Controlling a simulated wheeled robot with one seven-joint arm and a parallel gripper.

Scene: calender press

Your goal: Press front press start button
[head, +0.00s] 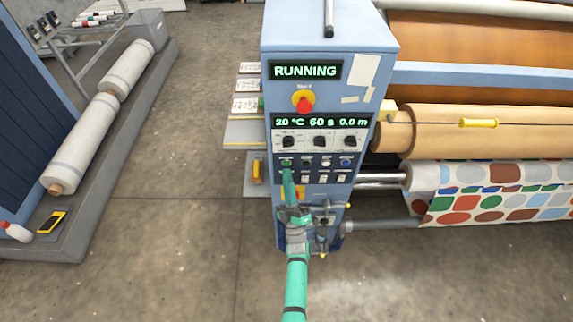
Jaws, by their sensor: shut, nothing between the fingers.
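The blue control cabinet (330,92) of the press stands in the middle of the head view. Its top display (305,70) reads RUNNING. In the upper row of small buttons, the green button (286,162) is at the far left, partly hidden. My green arm reaches up from the bottom, and the tip of my gripper (288,171) is at this button. The gripper is shut with nothing in it. I cannot tell whether the tip touches the button or is just off it.
A red emergency stop (303,101) on yellow sits above the second display (320,122), with several black knobs below. A patterned fabric roll (500,190) and a brown roll (500,130) are at right. White rolls (85,140) lie at left. The floor between is clear.

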